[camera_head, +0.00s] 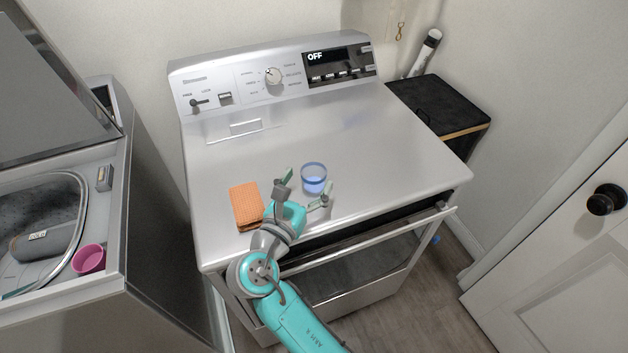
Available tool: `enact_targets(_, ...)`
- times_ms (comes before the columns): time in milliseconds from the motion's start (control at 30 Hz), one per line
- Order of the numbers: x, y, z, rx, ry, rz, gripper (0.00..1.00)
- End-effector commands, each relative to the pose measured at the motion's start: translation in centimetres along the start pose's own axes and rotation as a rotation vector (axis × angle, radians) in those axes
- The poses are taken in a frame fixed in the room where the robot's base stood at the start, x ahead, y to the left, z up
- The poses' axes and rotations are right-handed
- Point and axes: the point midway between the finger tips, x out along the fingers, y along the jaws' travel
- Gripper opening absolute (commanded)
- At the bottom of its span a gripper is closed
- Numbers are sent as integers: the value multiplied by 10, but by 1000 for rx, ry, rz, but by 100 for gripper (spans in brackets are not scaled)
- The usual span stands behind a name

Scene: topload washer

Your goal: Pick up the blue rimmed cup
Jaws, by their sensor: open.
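The blue rimmed cup (314,178) stands upright on the silver top of the dryer-like appliance (350,130), near its front edge. It looks clear or pale with a blue rim. My gripper (304,186) is open. Its fingers are spread on either side of the cup in the picture, one at the cup's left and one at its lower right. The palm is in front of the cup. I cannot tell whether any finger touches it. No part of the cup's rim looks hidden.
A folded orange cloth (247,205) lies just left of my gripper. The control panel (275,77) rises at the back. The top behind the cup is clear.

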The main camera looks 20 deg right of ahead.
Motion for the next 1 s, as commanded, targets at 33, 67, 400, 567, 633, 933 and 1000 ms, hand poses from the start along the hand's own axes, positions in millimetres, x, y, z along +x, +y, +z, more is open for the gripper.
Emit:
enact_targets(33,9,-1,-1,-1,-1,-4,85)
enact_targets(67,14,-1,-2,0,-1,-4,85)
enact_targets(400,37,0,-2,0,0,0,85)
enact_targets(567,36,0,-2,0,0,0,80)
enact_targets(633,36,0,-2,0,0,0,62)
enact_targets(933,36,0,-2,1,-1,0,20)
enact_targets(1000,36,0,-2,1,-1,0,20)
